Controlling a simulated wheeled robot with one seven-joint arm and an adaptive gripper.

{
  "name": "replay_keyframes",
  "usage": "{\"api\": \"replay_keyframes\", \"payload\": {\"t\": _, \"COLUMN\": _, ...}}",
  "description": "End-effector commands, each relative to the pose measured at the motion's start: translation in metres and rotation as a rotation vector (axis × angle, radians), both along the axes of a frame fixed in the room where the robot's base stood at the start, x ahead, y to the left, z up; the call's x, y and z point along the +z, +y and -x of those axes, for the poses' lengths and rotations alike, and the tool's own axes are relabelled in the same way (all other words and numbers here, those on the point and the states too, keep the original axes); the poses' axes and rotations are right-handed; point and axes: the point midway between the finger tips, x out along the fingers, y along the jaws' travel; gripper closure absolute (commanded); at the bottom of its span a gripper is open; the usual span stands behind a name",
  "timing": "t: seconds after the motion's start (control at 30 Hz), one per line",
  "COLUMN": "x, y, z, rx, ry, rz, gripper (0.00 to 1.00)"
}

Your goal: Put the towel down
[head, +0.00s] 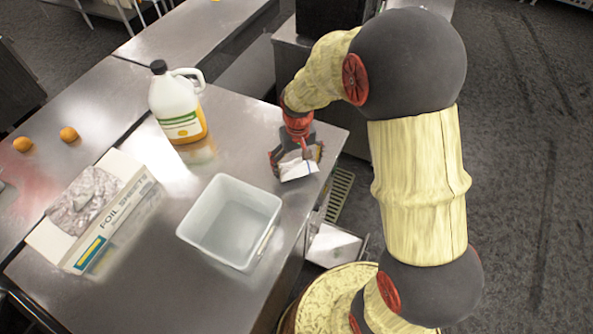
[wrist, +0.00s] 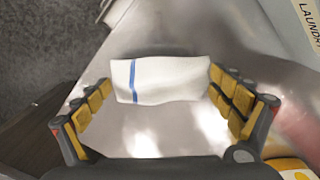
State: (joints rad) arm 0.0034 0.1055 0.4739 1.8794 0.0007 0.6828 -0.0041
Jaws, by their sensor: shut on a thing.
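The towel is white with a blue stripe. In the wrist view the towel (wrist: 175,80) spans the space between the two fingers of my gripper (wrist: 160,84), which is shut on it. In the head view my gripper (head: 297,160) points down over the right edge area of the steel table, with the towel (head: 298,170) showing below and between its fingers. Whether the towel touches the table top is hard to tell.
A white empty bin (head: 209,231) stands left of my gripper on the steel table (head: 165,285). A jug (head: 177,108) stands behind it, and a foil box (head: 110,222) lies at the left. Oranges (head: 68,134) sit further left. The table's right edge is close.

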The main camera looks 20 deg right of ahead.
Motion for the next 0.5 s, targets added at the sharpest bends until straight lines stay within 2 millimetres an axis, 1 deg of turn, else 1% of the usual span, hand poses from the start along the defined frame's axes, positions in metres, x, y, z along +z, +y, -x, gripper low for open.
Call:
{"api": "replay_keyframes", "payload": {"t": 0.1, "x": -0.008, "y": 0.002, "z": -0.005, "rx": 0.0, "ry": 0.002, "rz": 0.0, "gripper": 0.34}}
{"api": "replay_keyframes", "payload": {"t": 0.3, "x": -0.035, "y": 0.002, "z": -0.004, "rx": 0.0, "ry": 0.003, "rz": 0.0, "gripper": 0.34}}
{"api": "replay_keyframes", "payload": {"t": 0.37, "x": -0.038, "y": 0.002, "z": -0.005, "rx": 0.0, "ry": 0.001, "rz": 0.0, "gripper": 0.34}}
{"api": "replay_keyframes", "payload": {"t": 0.5, "x": -0.036, "y": 0.002, "z": -0.005, "rx": 0.0, "ry": 0.0, "rz": 0.0, "gripper": 0.34}}
